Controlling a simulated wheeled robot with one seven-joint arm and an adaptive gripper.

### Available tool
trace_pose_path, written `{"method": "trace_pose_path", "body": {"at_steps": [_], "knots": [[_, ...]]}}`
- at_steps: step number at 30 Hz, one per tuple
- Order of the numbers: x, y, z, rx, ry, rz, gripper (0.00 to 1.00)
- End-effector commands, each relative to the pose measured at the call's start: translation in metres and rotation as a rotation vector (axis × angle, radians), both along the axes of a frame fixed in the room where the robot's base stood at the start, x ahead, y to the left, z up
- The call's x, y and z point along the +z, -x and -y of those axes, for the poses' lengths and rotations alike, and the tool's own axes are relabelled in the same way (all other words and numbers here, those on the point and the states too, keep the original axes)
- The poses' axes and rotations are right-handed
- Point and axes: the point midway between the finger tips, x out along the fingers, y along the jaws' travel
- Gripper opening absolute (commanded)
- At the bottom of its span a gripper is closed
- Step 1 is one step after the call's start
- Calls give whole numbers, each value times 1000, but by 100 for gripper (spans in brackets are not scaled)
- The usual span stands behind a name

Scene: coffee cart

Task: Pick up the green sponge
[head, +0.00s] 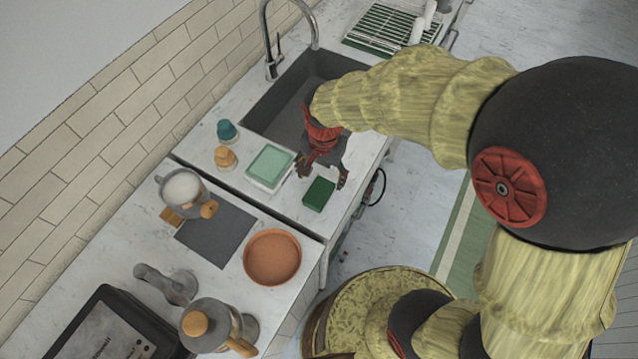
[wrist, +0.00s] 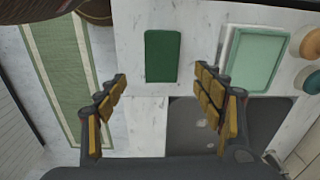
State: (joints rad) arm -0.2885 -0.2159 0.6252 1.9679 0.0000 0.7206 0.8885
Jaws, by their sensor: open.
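The green sponge (head: 319,195) is a dark green block lying flat on the white counter, near its front edge. It also shows in the wrist view (wrist: 162,56), ahead of the fingertips and between their lines. My gripper (head: 322,179) is open and empty, above the counter just beside the sponge on the sink side. In the wrist view my gripper (wrist: 160,82) has its two fingers spread wide, one on each side of the sponge's width. The fingers do not touch the sponge in that view.
A pale green container (head: 270,166) sits close to the sponge; it also shows in the wrist view (wrist: 253,60). Two small lidded jars, teal (head: 227,131) and orange (head: 225,157), stand behind it. The sink (head: 284,108) lies beyond. A terracotta dish (head: 272,257) is on the nearer counter.

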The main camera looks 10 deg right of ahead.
Motion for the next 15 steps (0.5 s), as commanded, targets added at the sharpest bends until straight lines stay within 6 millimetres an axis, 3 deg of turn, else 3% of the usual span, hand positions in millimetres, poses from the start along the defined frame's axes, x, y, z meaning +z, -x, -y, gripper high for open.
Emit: {"method": "trace_pose_path", "body": {"at_steps": [5, 15], "knots": [[-19, 1, -11, -55, 11, -41, 68], [-52, 1, -11, -64, 12, -43, 68]]}}
